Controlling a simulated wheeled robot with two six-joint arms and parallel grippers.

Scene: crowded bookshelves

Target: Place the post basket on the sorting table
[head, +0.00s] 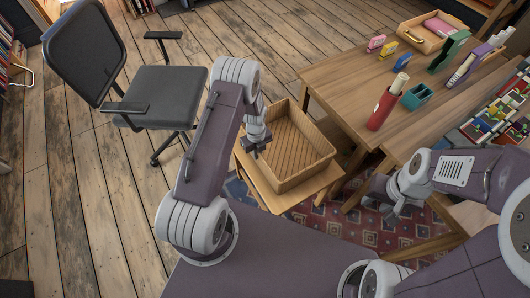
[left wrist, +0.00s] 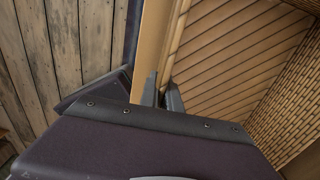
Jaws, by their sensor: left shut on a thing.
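The post basket (head: 298,145), a woven tan box that looks empty, appears to rest on a small wooden stand (head: 283,201). My left gripper (head: 257,152) is shut on the basket's left wall. In the left wrist view its fingers (left wrist: 164,96) straddle the rim, with the slatted basket floor (left wrist: 230,55) to the right. The sorting table, seemingly the wooden table (head: 345,92), stands right of and behind the basket. My right gripper (head: 388,203) is low in front of that table, apart from the basket; its fingers are too small to judge.
The table holds a red cylinder (head: 386,106), a teal holder (head: 417,96), a green holder (head: 449,52) and a wooden tray (head: 432,36). Its near left area is clear. An office chair (head: 158,92) stands at the left. A patterned rug (head: 350,226) lies below.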

